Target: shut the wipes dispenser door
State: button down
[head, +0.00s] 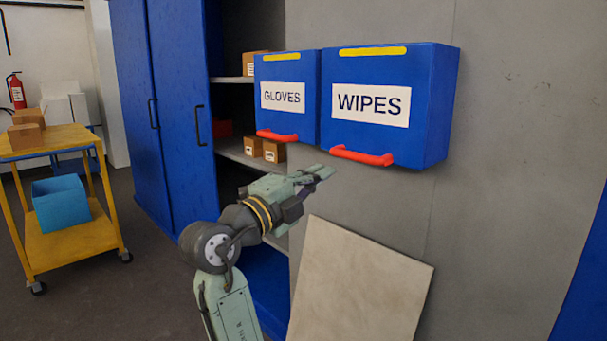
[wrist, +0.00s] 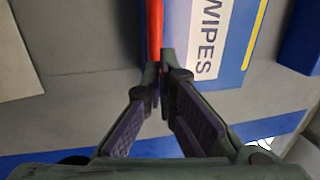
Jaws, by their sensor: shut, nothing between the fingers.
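The wipes dispenser (head: 445,110) is a blue box on the grey wall, with a white WIPES label and a red handle (head: 362,156) along the bottom of its door (head: 420,75). The door looks flush with the box; I see no gap. My gripper (head: 326,172) is shut and empty, just below the handle's left end in the head view. In the wrist view, my fingertips (wrist: 161,70) lie by the end of the red handle (wrist: 154,30), beside the WIPES label (wrist: 211,35). I cannot tell whether they touch it.
The blue gloves dispenser (head: 287,118), with its own red handle, hangs directly left of the wipes one. A pale panel (head: 360,285) leans on the wall below. A blue cabinet (head: 165,110) and shelves with small boxes stand left.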

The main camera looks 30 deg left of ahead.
aim_at(349, 154)
jog(key=p+x, duration=0.2)
jog(key=x, duration=0.5)
jog(key=shift+s+r+p, duration=0.1)
jog(key=shift+p, duration=0.25)
jog(key=shift+w, duration=0.3)
jog(key=shift+w+b, duration=0.65)
jog(key=shift+b, duration=0.25)
jog(key=shift+w+r, duration=0.15)
jog(key=shift+r, duration=0.15)
jog(key=shift+d+f, duration=0.1)
jog(key=shift+f, duration=0.05)
